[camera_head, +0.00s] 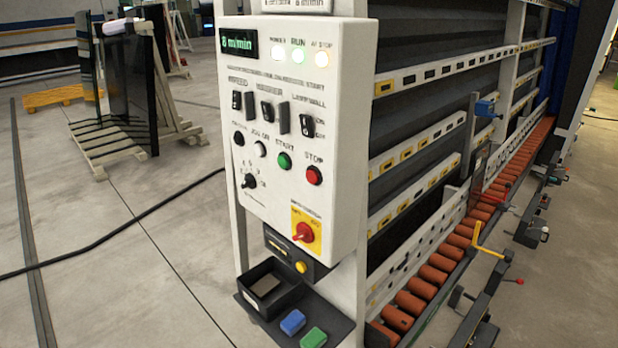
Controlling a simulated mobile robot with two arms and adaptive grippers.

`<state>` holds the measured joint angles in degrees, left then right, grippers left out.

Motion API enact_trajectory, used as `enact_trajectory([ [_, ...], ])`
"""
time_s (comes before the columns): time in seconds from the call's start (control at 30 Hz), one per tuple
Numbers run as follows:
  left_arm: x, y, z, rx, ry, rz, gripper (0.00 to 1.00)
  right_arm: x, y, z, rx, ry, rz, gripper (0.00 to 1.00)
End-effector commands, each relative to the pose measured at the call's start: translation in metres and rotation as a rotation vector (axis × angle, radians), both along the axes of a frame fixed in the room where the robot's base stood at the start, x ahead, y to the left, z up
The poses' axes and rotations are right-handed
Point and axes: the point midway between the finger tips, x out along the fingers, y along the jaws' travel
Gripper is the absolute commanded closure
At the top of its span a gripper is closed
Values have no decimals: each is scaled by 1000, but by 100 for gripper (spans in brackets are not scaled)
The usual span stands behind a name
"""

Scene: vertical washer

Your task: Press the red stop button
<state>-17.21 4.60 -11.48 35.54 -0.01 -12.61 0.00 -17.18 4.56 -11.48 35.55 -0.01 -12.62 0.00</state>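The red stop button (314,175) sits on the right side of a white control panel (340,120), under the label STOP. A green start button (284,160) is to its left, with a white button and a black button further left. A red rotary switch (304,232) on a yellow plate is below the stop button. The panel display reads 8 m/min, and three lamps beside it are lit. Neither of my grippers shows in the head view.
A shelf under the panel holds a black bin (270,288), a blue block (292,321) and a green block (313,338). An orange roller conveyor (433,274) runs back on the right. A black cable (110,236) crosses the open floor on the left.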

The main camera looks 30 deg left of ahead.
Motion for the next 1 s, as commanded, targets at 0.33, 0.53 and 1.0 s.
enact_trajectory([
  [0.33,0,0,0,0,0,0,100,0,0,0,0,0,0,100],
  [0.53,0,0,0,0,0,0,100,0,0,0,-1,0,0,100],
  [1.0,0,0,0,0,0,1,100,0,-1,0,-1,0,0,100],
])
